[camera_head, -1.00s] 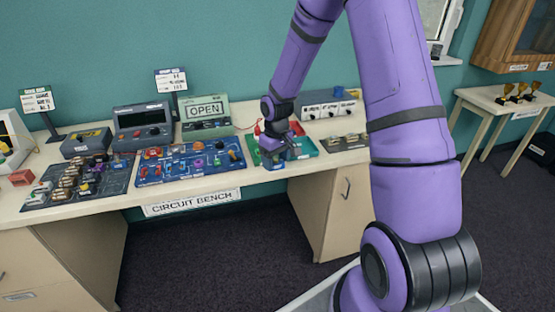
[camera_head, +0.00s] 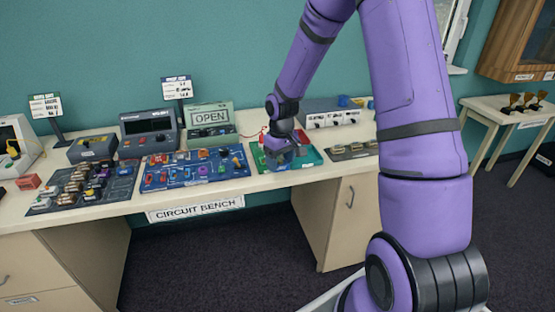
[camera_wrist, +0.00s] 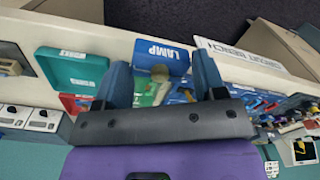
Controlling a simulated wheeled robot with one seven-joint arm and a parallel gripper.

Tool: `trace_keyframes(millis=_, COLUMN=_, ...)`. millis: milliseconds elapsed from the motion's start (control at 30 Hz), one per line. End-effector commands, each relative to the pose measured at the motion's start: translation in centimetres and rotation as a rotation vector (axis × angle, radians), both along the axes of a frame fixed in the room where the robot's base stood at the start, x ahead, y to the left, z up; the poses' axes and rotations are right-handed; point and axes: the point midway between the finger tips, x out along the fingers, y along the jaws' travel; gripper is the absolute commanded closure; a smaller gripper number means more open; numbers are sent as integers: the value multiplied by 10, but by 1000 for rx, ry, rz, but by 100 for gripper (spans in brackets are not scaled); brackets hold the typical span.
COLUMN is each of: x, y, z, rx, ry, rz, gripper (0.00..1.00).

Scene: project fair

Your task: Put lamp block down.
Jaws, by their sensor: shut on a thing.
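The lamp block is a blue piece with a white LAMP label (camera_wrist: 162,54) and a pale rounded part, seen between the fingers in the wrist view. My gripper (camera_wrist: 161,66) is shut on it, one dark blue finger on each side. In the head view my gripper (camera_head: 280,157) is low over the green tray (camera_head: 259,163) on the bench, and the block is mostly hidden there. I cannot tell whether the block touches the surface below.
The blue board (camera_head: 195,168) with several parts lies left of the gripper. A dark board (camera_head: 84,188) with blocks lies further left. An OPEN sign box (camera_head: 210,119) and grey instrument (camera_head: 149,134) stand behind. The bench front (camera_head: 197,209) is near.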

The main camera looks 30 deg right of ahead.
Motion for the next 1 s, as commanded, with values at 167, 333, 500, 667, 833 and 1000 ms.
trace_keyframes(millis=167, x=7, y=12, z=-15, rx=5, ry=2, rz=-25, gripper=63)
trace_keyframes(millis=333, x=21, y=38, z=-51, rx=8, ry=5, rz=-93, gripper=63)
trace_keyframes(millis=500, x=30, y=60, z=-83, rx=3, ry=3, rz=-157, gripper=63)
trace_keyframes(millis=667, x=34, y=70, z=-98, rx=0, ry=2, rz=-193, gripper=63)
trace_keyframes(millis=833, x=35, y=72, z=-100, rx=0, ry=-1, rz=-199, gripper=63)
trace_keyframes(millis=1000, x=34, y=72, z=-100, rx=0, ry=0, rz=-198, gripper=63)
